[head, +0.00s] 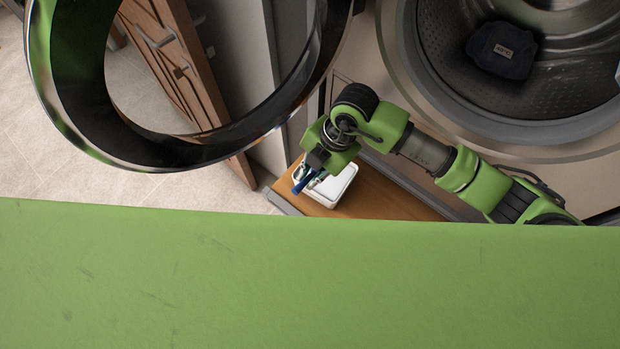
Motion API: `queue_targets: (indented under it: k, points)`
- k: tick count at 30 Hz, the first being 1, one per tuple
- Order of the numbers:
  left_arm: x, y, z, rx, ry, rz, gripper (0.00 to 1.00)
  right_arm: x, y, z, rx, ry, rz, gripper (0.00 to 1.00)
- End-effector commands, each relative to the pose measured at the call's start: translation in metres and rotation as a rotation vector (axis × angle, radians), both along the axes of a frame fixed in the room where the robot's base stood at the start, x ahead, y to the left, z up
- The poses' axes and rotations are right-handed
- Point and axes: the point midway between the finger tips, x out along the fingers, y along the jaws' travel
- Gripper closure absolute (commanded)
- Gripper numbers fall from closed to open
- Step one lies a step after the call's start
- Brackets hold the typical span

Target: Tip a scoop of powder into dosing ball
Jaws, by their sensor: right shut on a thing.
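My right gripper (314,177) reaches down over a wooden bench top. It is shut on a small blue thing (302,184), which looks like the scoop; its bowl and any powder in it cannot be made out. A white tub (341,188) stands on the bench just under and beside the gripper, partly hidden by it. Whether the scoop touches the tub, I cannot tell. I cannot make out the dosing ball. My left gripper is not in view.
The bench (378,199) has bare wood to the right of the tub. A washing machine drum (450,85) stands open behind, with a dark blue cloth (502,50) inside. A wooden cabinet (178,65) stands at the left over tiled floor (200,180).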

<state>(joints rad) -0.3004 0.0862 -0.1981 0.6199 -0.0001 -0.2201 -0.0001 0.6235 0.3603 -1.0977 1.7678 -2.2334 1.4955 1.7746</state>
Motion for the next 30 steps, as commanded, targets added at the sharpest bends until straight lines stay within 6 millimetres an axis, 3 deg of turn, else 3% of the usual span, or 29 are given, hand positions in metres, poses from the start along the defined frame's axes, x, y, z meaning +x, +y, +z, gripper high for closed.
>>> queue_targets:
  k: [1, 10, 21, 30]
  points:
    - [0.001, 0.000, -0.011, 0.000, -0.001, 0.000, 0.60, 0.004, -0.003, -0.006, 0.025, 0.037, -0.006, 1.00]
    - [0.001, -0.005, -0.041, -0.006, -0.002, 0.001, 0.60, 0.012, -0.009, -0.006, 0.166, 0.225, -0.003, 1.00]
    - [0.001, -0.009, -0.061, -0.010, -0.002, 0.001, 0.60, 0.010, -0.008, -0.041, 0.158, 0.219, 0.001, 1.00]
    - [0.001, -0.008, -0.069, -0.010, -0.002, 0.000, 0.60, 0.010, -0.008, -0.055, 0.159, 0.217, 0.001, 1.00]
